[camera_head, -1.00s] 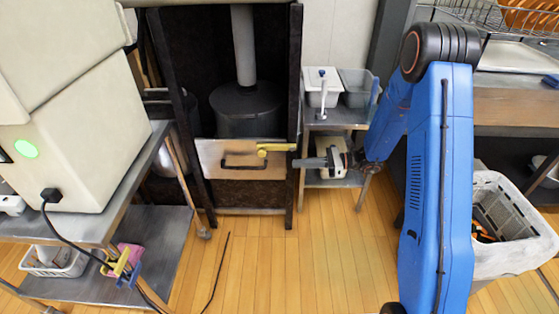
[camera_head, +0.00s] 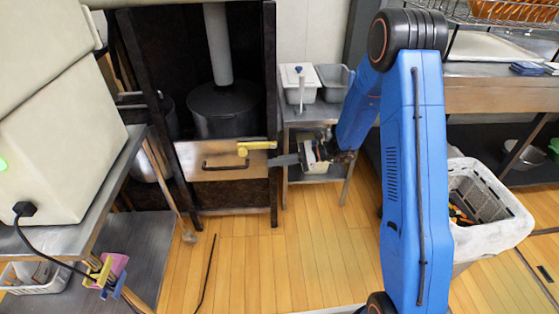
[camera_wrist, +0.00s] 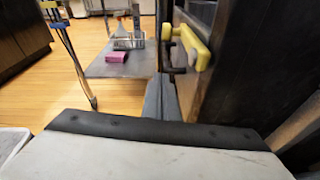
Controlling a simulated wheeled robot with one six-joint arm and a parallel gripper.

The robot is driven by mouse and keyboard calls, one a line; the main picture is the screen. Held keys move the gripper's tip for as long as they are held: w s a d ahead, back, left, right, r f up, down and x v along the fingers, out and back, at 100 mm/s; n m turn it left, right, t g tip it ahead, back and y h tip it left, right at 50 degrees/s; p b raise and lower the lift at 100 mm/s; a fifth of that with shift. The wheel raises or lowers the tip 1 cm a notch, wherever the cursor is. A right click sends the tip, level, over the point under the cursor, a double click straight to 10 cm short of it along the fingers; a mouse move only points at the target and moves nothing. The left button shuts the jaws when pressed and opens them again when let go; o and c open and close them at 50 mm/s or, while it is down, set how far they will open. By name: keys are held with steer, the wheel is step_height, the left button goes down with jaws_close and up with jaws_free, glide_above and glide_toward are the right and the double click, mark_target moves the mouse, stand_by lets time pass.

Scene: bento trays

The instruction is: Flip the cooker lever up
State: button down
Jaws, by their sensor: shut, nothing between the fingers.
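The cooker lever (camera_head: 258,146) is a yellow bar on the cooker's pale front panel (camera_head: 210,174). It lies roughly level, with its free end to the right. In the wrist view the yellow lever (camera_wrist: 194,46) is above and to the right of the fingers. My gripper (camera_head: 274,160) is shut and empty. It points left at the panel's right edge, just below the lever's free end in the head view. The wrist view shows its dark fingers (camera_wrist: 168,97) close together beside the cooker front. I cannot tell whether they touch the lever or frame.
A dark post (camera_head: 270,110) bounds the cooker on the right. A small metal shelf (camera_head: 312,115) with tubs stands right of it. A steel table (camera_head: 90,215) is at left. A white bin (camera_head: 500,235) stands at right. The wooden floor in front is mostly clear.

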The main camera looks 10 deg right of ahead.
mark_target(257, 149)
steer(key=shift+w+a+r, duration=0.15)
steer(key=shift+a+r, duration=0.2)
steer(key=shift+a, duration=0.9)
steer(key=shift+w+a+r, duration=0.2)
steer(key=shift+a+r, duration=0.2)
steer(key=shift+a, duration=0.85)
steer(key=shift+w+a+r, duration=0.15)
steer(key=shift+a+r, duration=0.2)
steer(key=shift+a, duration=0.9)
steer(key=shift+w+r, duration=0.1)
